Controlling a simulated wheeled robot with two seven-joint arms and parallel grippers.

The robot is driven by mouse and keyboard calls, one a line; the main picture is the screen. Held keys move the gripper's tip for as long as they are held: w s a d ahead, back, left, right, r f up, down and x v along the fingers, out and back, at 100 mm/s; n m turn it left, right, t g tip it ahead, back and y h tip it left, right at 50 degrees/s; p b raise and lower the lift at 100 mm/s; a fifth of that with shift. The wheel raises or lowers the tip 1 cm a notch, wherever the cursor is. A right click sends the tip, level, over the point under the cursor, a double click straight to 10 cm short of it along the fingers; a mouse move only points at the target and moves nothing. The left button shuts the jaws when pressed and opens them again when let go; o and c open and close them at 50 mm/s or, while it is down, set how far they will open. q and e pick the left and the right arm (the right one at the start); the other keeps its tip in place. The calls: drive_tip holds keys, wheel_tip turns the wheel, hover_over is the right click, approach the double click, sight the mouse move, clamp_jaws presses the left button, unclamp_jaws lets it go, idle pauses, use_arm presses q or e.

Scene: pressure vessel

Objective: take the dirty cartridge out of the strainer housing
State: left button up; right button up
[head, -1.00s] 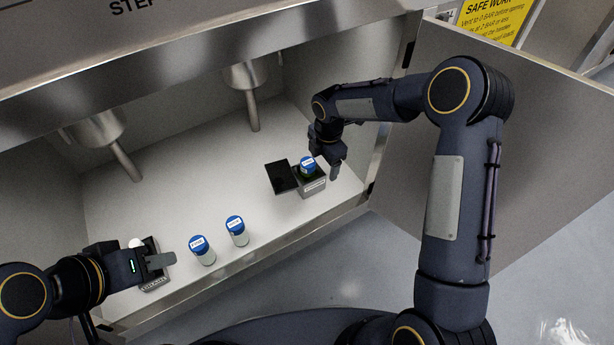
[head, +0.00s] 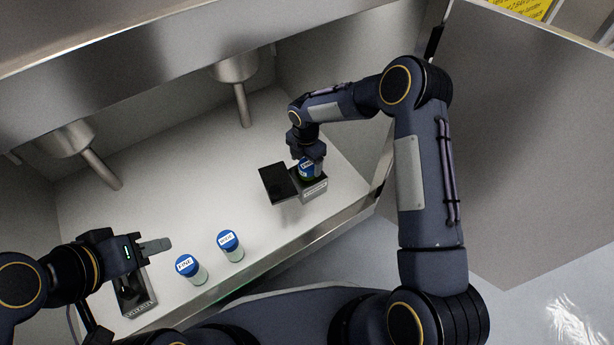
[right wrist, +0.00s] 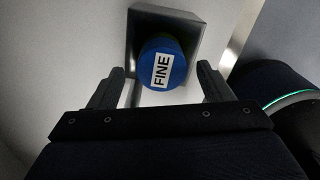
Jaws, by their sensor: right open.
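The strainer housing appears to be the small grey box (head: 314,188) with its dark lid (head: 278,183) swung open to the left. A cartridge with a blue cap (head: 306,170) stands in it; the right wrist view shows the cap (right wrist: 162,66) labelled FINE. Its lower body is hidden in the box. My right gripper (right wrist: 160,88) is open, its fingers at either side of the cap and slightly short of it in that view. In the head view the right gripper (head: 310,155) is just above the cap. My left gripper (head: 158,246) is over a dark box; its finger gap is unclear.
Two blue-capped cartridges, one (head: 187,268) left and one (head: 230,245) right, stand near the cabinet's front edge. A dark open box (head: 136,298) is at the left. Metal funnels with pipes (head: 242,100) hang at the back. An open door (head: 520,150) stands at the right.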

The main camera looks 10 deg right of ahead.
sight(306, 165)
wheel_tip(306, 165, down, 4)
drive_tip(key=shift+r+b, duration=0.2)
drive_tip(key=shift+b, duration=0.35)
drive_tip(key=shift+s, duration=0.1)
drive_tip(key=c, duration=1.1)
drive_tip(key=shift+r, duration=0.1)
drive_tip(key=shift+c, duration=0.2)
drive_tip(key=shift+r, duration=0.1)
